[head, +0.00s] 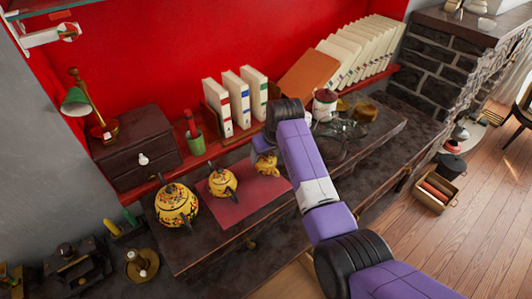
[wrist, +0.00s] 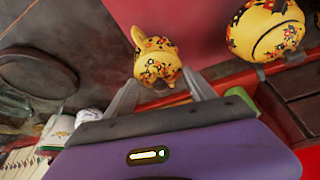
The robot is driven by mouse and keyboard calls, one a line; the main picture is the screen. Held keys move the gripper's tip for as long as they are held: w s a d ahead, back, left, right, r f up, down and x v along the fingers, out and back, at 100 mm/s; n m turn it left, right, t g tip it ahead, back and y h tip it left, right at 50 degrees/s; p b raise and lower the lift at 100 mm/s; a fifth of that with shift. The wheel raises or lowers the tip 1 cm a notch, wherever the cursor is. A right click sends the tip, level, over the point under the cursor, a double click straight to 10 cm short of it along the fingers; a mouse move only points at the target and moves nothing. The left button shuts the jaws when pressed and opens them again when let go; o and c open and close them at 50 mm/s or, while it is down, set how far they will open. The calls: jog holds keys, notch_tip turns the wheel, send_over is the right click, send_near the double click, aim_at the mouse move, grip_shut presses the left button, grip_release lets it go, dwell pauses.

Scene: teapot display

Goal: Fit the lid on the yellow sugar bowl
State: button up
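Yellow floral pots stand in a row in the head view: a large one (head: 176,205), a medium one (head: 222,182) and a small one (head: 266,165) partly hidden by my arm. I cannot tell for sure which is the sugar bowl. In the wrist view, one yellow floral piece (wrist: 155,55) appears just beyond my gripper (wrist: 160,82), in line with the gap between the fingers. A bigger yellow pot (wrist: 268,28) is at upper right. My fingers are spread apart, with no clear contact. I cannot make out a separate lid.
A red mat (head: 245,202) lies on the dark table. White binders (head: 220,105) and a green cup (head: 193,142) stand behind, with a dark drawer box (head: 132,148) at left. A dark round tray (wrist: 38,72) and glassware (head: 340,128) are on the other side.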

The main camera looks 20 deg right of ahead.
jog(key=o, duration=0.4)
jog(key=shift+b+v, duration=0.4)
jog(key=shift+v, duration=3.5)
